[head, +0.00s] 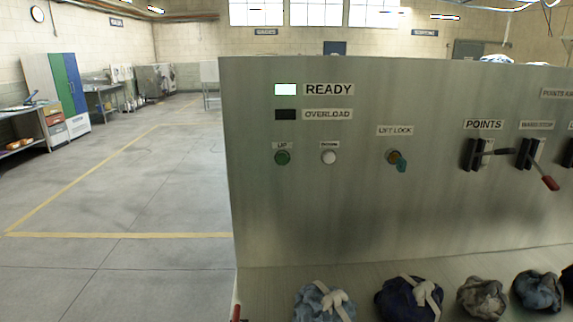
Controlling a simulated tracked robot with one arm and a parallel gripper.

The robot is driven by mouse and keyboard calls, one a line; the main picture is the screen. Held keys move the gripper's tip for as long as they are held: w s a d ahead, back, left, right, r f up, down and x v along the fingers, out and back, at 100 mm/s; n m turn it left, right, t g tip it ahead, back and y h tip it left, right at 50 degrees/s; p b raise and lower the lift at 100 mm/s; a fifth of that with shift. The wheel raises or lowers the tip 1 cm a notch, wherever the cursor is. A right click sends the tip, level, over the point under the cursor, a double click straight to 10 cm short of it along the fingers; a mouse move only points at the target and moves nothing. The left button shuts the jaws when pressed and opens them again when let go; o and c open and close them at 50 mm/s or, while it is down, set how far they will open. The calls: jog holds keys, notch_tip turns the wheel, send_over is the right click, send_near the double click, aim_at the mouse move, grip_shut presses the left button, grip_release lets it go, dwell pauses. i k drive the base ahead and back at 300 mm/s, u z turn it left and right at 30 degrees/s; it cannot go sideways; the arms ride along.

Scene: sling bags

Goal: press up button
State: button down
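The green up button (282,158) sits on the left part of a grey metal control panel (330,220), under a small "UP" label. A white button (329,157) is just to its right, under a label too small to read surely. Above them, the "READY" indicator (285,90) is lit pale green and the "OVERLOAD" indicator (286,115) is dark. My gripper does not show in the head view.
A lift lock key switch (394,158) and levers (486,152) marked "POINTS" and others are further right. Several cloth bags (408,298) lie on the ledge below the panel. Open floor (120,200) with yellow lines is at left.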

aim_at(282, 159)
jog(key=k, duration=1.25)
jog(key=u, duration=0.65)
jog(key=i, duration=2.4)
jog(key=z, duration=0.6)
